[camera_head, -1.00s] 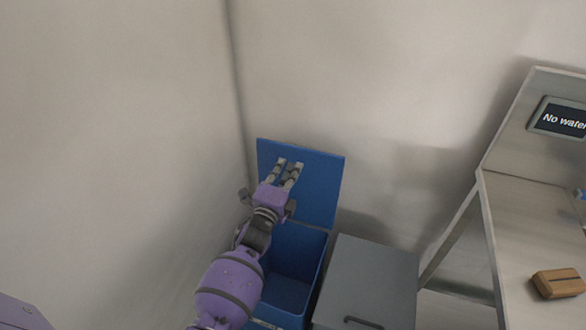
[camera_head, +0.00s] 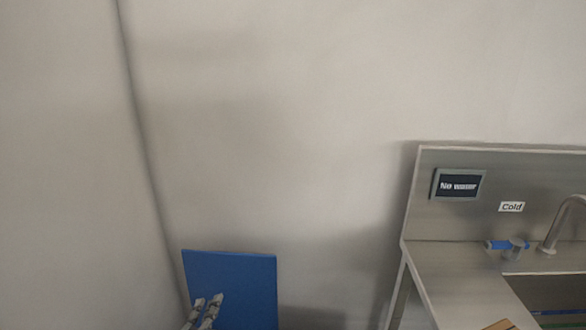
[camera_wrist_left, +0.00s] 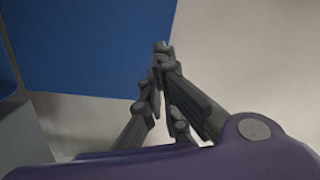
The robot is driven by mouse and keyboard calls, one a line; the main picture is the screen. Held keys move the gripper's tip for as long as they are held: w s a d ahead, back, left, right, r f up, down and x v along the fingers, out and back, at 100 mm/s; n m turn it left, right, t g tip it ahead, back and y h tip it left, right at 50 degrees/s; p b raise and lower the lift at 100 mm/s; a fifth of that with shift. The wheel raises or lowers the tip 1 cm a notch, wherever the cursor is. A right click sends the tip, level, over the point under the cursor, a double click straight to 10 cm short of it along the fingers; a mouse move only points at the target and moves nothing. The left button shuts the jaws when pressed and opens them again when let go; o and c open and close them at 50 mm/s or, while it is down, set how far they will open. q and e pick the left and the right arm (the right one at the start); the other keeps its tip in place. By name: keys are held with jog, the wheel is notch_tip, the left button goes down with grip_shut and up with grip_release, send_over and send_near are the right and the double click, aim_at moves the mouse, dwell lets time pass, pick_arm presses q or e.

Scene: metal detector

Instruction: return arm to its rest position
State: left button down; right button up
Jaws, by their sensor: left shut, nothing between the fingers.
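My left gripper (camera_head: 208,307) shows only by its fingers at the bottom of the head view, in front of the blue panel (camera_head: 240,281), which is the raised lid of a bin. In the left wrist view my left gripper (camera_wrist_left: 160,50) has its fingertips together with nothing between them. The blue lid (camera_wrist_left: 80,40) fills the upper left of that view, behind the fingers. The rest of my left arm is below the head view's lower edge. My right gripper is not in view.
A metal sink unit (camera_head: 450,275) with a tap (camera_head: 565,225) and a "No water" display (camera_head: 459,185) stands at the right. A brown block (camera_head: 498,325) shows at the bottom edge. Bare walls fill the left and middle.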

pick_arm(q)
jog(key=s+f+n+g+p, duration=0.3)
jog(key=s+n, duration=0.1)
jog(key=s, duration=1)
jog(key=s+d+f+n+g+p, duration=0.1)
jog(key=s+f+n+g+p, duration=0.2)
jog(key=s, duration=1.1)
jog(key=s+d+f+n+g+p, duration=0.1)
jog(key=s+f+n+g+p, duration=0.2)
jog(key=s, duration=1.1)
jog(key=f+n+p, duration=0.1)
jog(key=n, duration=0.2)
jog(key=shift+d+f+g, duration=0.15)
jog(key=shift+d+g, duration=0.05)
jog(key=shift+g, duration=0.1)
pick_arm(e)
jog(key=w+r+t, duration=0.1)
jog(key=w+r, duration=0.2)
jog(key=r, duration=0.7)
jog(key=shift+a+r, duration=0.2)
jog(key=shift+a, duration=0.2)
pick_arm(q)
jog(key=shift+w, duration=0.3)
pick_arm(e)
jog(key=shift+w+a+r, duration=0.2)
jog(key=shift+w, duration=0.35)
